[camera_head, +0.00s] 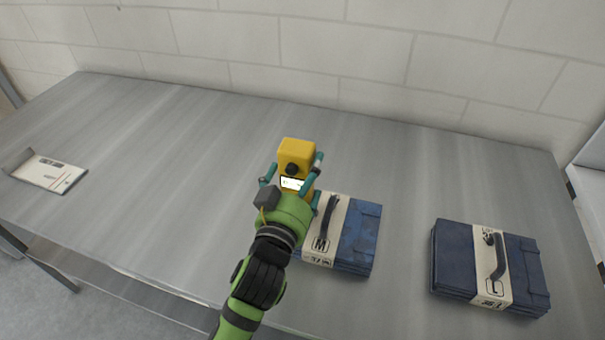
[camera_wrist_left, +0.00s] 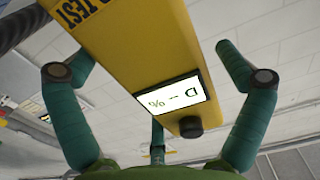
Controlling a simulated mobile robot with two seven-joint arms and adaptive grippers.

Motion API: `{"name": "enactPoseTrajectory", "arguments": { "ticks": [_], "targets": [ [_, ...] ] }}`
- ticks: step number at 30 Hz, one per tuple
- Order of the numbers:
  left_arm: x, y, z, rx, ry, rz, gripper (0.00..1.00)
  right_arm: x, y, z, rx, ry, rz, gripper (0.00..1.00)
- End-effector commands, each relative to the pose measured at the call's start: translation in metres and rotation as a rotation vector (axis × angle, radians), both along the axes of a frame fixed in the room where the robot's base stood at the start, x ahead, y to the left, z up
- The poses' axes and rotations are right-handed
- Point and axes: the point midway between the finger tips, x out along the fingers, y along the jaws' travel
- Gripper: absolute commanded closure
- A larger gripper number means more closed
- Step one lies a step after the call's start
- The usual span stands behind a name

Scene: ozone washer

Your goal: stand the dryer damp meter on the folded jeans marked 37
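The damp meter (camera_head: 297,152) is a yellow box with a dark knob and a small white display. My left gripper (camera_head: 293,178) has its teal fingers closed around it, just left of the nearer jeans. In the left wrist view the meter (camera_wrist_left: 135,55) slants between the curled fingers; its display reads "D -- %" upside down, and its far end is out of frame. Two folded blue jeans with paper bands lie on the table: one marked M (camera_head: 359,238), partly behind my gripper, and one marked L (camera_head: 455,258) at the right. My right gripper is out of view.
The grey metal table (camera_head: 170,150) is mostly bare at the left and along the back. A white printed card or packet (camera_head: 48,173) lies at the far left. Each jeans band carries a dark curved handle or strap. A pale block wall (camera_head: 340,50) stands behind the table.

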Motion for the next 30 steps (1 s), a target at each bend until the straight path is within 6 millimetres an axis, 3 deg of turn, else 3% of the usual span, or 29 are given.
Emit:
{"name": "enactPoseTrajectory", "arguments": {
  "ticks": [8,21,30],
  "targets": [
    [-0.005,0.001,0.003,0.0,0.0,-0.001,0.0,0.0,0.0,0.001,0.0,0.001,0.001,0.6],
    [-0.09,0.028,0.001,-0.002,0.003,0.0,0.0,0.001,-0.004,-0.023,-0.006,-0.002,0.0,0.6],
    [-0.114,0.036,0.004,-0.002,-0.002,0.0,0.0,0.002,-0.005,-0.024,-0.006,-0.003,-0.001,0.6]
  ]
}}
